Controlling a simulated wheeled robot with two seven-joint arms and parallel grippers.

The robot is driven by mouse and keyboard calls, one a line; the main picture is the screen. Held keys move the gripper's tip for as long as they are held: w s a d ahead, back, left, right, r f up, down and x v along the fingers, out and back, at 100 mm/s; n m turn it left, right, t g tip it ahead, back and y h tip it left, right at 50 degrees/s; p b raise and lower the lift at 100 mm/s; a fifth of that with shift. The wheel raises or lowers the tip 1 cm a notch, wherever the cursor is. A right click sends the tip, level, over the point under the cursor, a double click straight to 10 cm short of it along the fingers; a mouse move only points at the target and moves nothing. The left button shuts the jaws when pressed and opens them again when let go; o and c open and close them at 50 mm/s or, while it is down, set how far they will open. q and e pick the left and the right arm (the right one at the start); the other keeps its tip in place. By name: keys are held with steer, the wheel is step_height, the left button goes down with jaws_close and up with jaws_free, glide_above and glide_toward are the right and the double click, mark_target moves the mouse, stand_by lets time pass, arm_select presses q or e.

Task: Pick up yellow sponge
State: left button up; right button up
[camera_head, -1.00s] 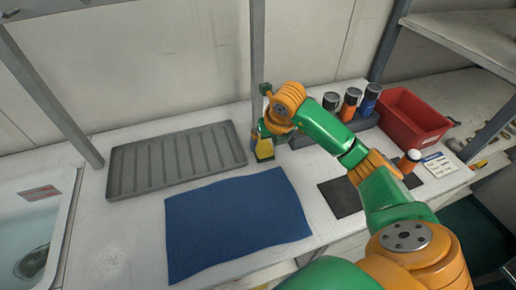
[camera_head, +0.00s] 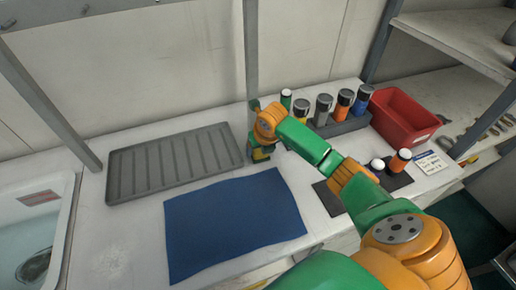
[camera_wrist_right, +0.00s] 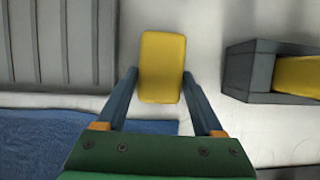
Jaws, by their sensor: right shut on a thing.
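The yellow sponge (camera_wrist_right: 162,67) is a rounded block between the fingertips of my right gripper (camera_wrist_right: 160,85) in the right wrist view. The gripper is shut on it, with one finger at each side. In the head view my right gripper (camera_head: 259,154) is low at the counter between the grey ribbed tray and the bottle rack, and the sponge is mostly hidden by it. I cannot tell whether the sponge still touches the counter. My left gripper is not in view.
A grey ribbed tray (camera_head: 170,165) lies left of the gripper and a blue mat (camera_head: 235,222) lies in front. A grey rack (camera_head: 345,125) with several bottles stands to the right, beside a red bin (camera_head: 403,122). A sink (camera_head: 40,235) is at far left. A grey post rises behind.

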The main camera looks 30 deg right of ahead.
steer(key=shift+r, duration=0.3)
steer(key=r+b, duration=0.2)
steer(key=r, duration=0.1)
steer(key=shift+a, duration=0.3)
steer(key=s+a+r+p, duration=0.1)
steer(key=s+a+r, duration=0.5)
steer(key=a+r, duration=0.3)
steer(key=a, duration=0.2)
steer(key=shift+s+a+r, duration=0.2)
steer(key=shift+s+a, duration=0.15)
steer(key=shift+s, duration=0.05)
